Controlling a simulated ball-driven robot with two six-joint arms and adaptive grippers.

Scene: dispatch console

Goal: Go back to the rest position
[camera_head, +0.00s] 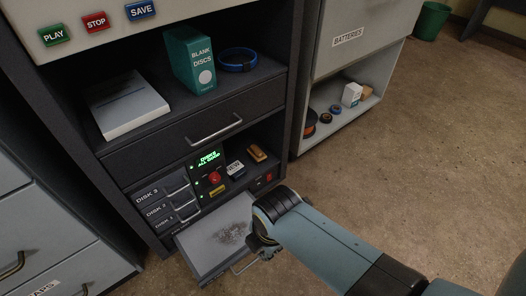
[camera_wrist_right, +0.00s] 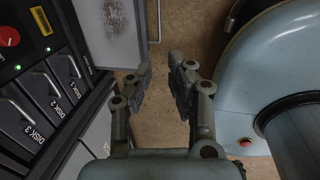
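My right arm comes in from the lower right in the head view, and my right gripper (camera_head: 262,246) is in front of the console, over the right side of an open low drawer (camera_head: 200,245). In the right wrist view my right gripper (camera_wrist_right: 160,85) has its two fingers apart with bare floor between them, so it is open and empty. The drawer (camera_wrist_right: 104,60) with its dark speckled patch is beyond the fingers there, apart from them. My left gripper is in neither view.
Disk slots (camera_head: 165,207), a red knob (camera_head: 214,177) and a green display (camera_head: 208,159) are on the console beside the drawer. A closed drawer (camera_head: 200,135) is above. A batteries cabinet (camera_head: 330,90) stands to the right. The floor (camera_head: 440,150) at right is clear.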

